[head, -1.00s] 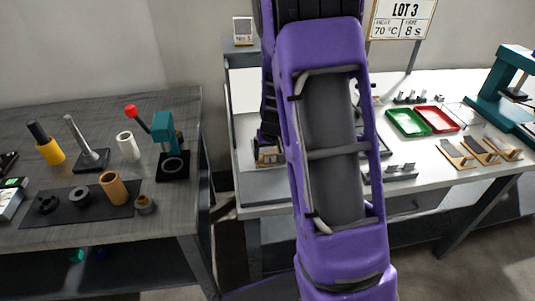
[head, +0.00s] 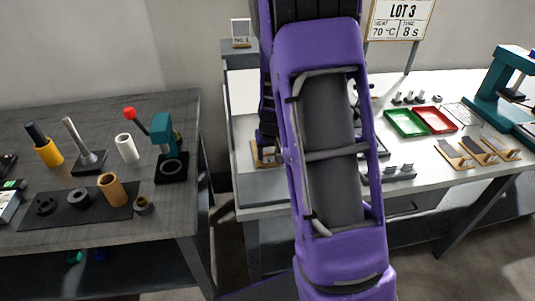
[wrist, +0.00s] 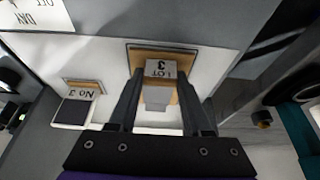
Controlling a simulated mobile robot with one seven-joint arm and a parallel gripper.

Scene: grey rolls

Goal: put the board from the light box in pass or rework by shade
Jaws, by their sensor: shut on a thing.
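My gripper is shut on the board, a finger at each side. The board is over a dark-edged rectangle on a white surface; I cannot tell whether it touches it. In the head view my purple arm hides most of my gripper and the board (head: 268,158). The light box (head: 243,90) shows as a pale panel at the left of the white bench. A green tray (head: 405,122) and a red tray (head: 435,119) stand farther right.
Several tan boards with grey strips (head: 455,154) lie right of my arm. A teal press (head: 505,80) stands at the far right. A grey bench (head: 100,225) on the left holds tools. A numbered card (wrist: 82,86) is beside the held board. A gap separates the benches.

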